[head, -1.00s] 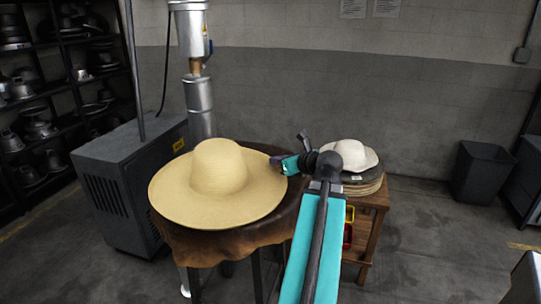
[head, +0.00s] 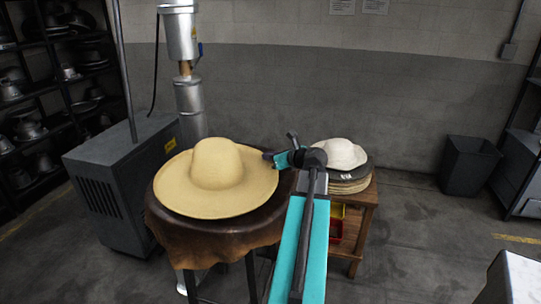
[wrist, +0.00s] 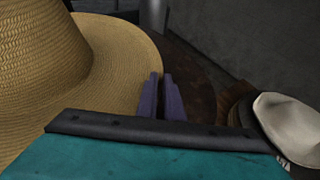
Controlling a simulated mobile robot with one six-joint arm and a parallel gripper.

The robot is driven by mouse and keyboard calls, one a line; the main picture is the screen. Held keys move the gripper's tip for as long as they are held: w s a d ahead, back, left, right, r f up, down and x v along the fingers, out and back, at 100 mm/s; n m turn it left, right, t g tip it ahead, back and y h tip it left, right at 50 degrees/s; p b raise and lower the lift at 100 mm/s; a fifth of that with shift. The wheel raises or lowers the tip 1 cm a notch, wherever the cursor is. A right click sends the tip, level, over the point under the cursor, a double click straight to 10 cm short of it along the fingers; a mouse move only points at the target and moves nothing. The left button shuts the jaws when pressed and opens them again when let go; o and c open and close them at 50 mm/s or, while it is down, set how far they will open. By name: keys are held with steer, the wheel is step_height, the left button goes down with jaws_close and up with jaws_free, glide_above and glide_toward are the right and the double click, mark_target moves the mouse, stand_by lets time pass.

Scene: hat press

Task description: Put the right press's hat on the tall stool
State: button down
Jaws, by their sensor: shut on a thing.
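The wide-brimmed straw hat (head: 215,190) is over the round, dark top of the tall stool (head: 268,222), crown up. The stool has a brown leather-like skirt hanging from its edge. My gripper (head: 273,159) is shut on the right side of the hat's brim. In the wrist view, the purple fingers (wrist: 161,98) are close together at the brim's edge, beside the straw hat (wrist: 45,60). I cannot tell whether the whole brim touches the stool top. The right press is not clearly in view.
A low wooden stool (head: 362,197) with a stack of hats, a white hat (head: 340,155) on top, stands right of the tall stool. A dark grey machine cabinet (head: 120,190) stands left. Floor between is clear.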

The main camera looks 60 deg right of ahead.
steer(key=w+d, duration=0.1)
steer(key=d, duration=0.1)
steer(key=w+d, duration=0.1)
steer(key=d, duration=0.2)
steer(key=w+d+p, duration=0.1)
steer(key=w+d, duration=0.1)
steer(key=shift+w+d+f, duration=0.1)
steer(key=shift+d+f, duration=0.1)
steer(key=shift+f, duration=0.25)
steer(key=shift+f+p, duration=0.35)
steer(key=shift+f, duration=1.35)
steer(key=c, duration=1.9)
jaws_free()
